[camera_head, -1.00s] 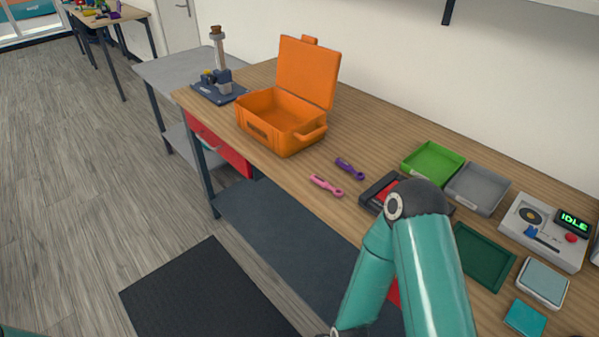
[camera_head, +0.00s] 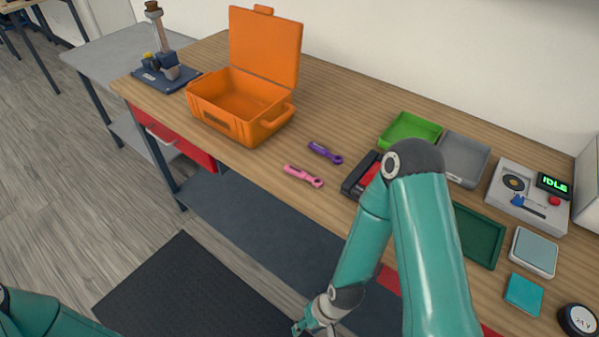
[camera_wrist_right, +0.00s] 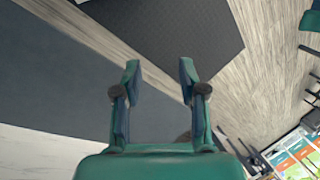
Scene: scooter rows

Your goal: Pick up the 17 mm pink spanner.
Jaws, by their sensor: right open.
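The pink spanner (camera_head: 304,176) lies flat on the wooden workbench (camera_head: 255,165), near its front edge. A purple spanner (camera_head: 325,152) lies just behind it, a little to the right. My right gripper (camera_head: 312,328) is low at the bottom of the head view, in front of the bench and well apart from the pink spanner. The right wrist view shows the right gripper (camera_wrist_right: 160,75) open and empty, with floor and a dark mat beyond its fingers. Part of my left arm shows at the bottom left of the head view; its gripper is out of frame.
An open orange case (camera_head: 240,105) stands left of the spanners. Right of them are a black-and-red object partly behind my arm, a green tray (camera_head: 410,131), a grey tray (camera_head: 464,158), a dark green tray (camera_head: 478,237) and an IDLE device (camera_head: 528,195). Bench around the spanners is clear.

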